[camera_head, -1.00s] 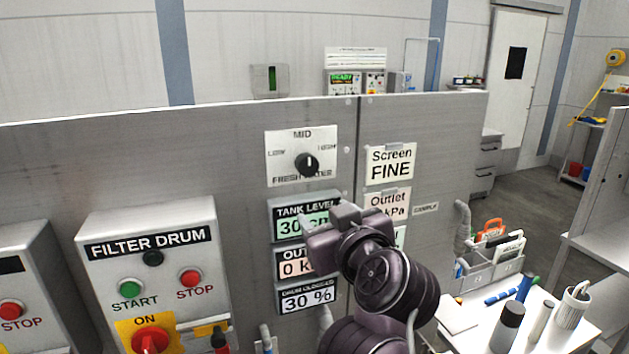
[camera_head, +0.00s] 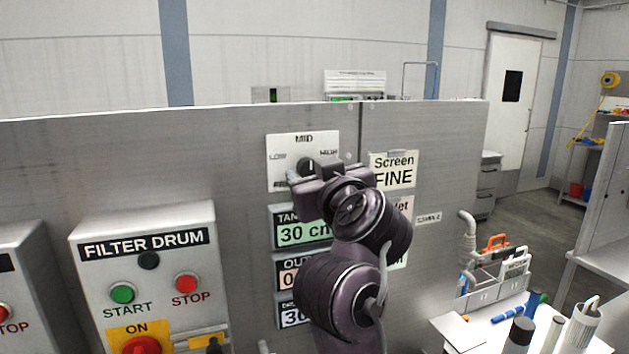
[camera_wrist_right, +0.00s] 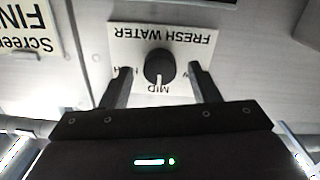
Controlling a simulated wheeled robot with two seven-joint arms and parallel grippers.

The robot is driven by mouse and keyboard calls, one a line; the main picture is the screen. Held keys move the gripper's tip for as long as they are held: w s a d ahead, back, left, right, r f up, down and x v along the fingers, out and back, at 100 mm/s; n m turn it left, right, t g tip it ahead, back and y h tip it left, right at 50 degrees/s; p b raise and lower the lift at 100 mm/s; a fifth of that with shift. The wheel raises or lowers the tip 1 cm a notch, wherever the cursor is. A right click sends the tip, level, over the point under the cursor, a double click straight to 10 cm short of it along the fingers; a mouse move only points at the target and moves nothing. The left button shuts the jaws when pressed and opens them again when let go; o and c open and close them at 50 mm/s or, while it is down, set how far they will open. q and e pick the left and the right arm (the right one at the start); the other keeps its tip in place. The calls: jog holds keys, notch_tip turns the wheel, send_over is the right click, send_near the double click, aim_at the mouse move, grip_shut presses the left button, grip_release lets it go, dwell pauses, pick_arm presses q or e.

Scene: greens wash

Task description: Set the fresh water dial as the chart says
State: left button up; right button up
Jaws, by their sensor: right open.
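The fresh water dial (camera_head: 306,163) is a black knob on a white plate (camera_head: 281,146) marked LOW, MID and HIGH. My right gripper partly covers it in the head view. In the right wrist view, upside down, the knob (camera_wrist_right: 159,64) shows whole and its white pointer is toward MID. My right gripper (camera_head: 300,174) is open in front of the plate, its two fingers on either side of the knob in the wrist picture; contact cannot be told. A white sheet (camera_head: 355,82) of small, unreadable text stands behind the panel; whether it is the chart is unclear. My left gripper is not in view.
Tank level (camera_head: 303,233) reads 30 cm; the displays below are partly hidden by my arm. A screen label (camera_head: 393,170) reads FINE. The filter drum box (camera_head: 146,270) with START and STOP buttons is at left. A cluttered white table (camera_head: 470,330) is at lower right.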

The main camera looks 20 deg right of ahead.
jog(key=shift+w, duration=0.15)
jog(key=c, duration=1)
jog(key=shift+o, duration=0.2)
jog(key=n+p, duration=0.1)
jog(key=n, duration=0.3)
jog(key=shift+n+p, duration=0.65)
jog(key=shift+n, duration=1.85)
jog(key=o, duration=1)
jog(key=shift+c, duration=0.2)
